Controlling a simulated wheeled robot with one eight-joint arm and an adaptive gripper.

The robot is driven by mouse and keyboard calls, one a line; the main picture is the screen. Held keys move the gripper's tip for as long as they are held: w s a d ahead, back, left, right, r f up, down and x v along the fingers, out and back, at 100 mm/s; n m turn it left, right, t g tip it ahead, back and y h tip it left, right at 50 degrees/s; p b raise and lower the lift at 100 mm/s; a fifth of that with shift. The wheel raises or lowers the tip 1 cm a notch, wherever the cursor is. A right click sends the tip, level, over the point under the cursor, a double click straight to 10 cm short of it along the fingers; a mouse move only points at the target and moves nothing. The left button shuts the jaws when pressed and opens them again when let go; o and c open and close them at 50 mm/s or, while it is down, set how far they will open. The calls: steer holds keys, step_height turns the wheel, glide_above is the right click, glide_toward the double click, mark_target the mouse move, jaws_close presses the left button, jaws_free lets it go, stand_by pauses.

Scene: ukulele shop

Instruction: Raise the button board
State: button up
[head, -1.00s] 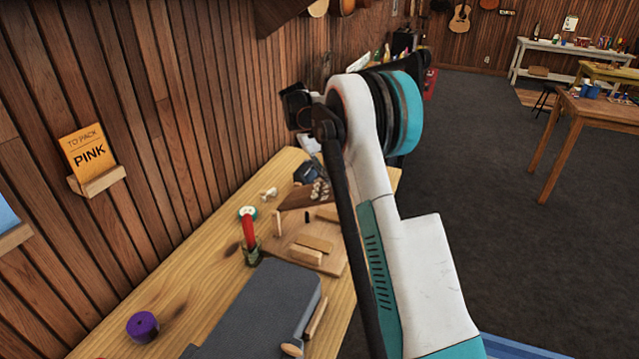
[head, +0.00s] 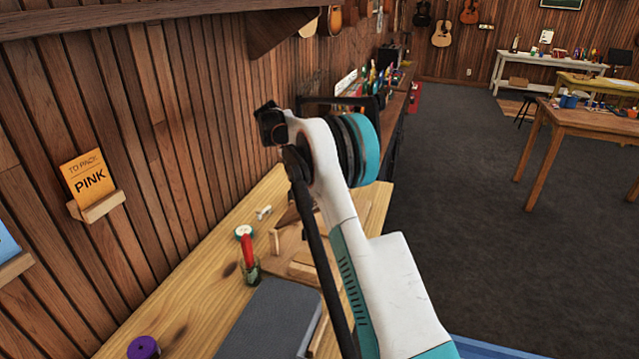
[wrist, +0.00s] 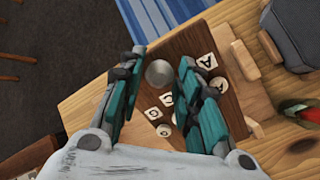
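The button board (wrist: 228,88) is a dark brown wooden board below my gripper in the wrist view. It carries several pale lettered pieces and a round grey knob (wrist: 158,73). In the head view the dark board (head: 291,214) shows only partly, behind my arm. My gripper (wrist: 160,62) is open, with one teal-padded finger on each side of the knob. Gaps seem to show between the knob and the fingers; I cannot tell whether either touches it. My gripper is not visible in the head view.
Light wooden blocks (wrist: 244,60) lie beside the board. A glass jar with a red thing (head: 249,262), a purple roll (head: 143,348) and a grey padded item (head: 262,318) are on the bench (head: 200,290). The plank wall stands close at left.

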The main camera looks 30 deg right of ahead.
steer(key=shift+o, duration=0.2)
steer(key=v, duration=1.2)
stand_by(0.4)
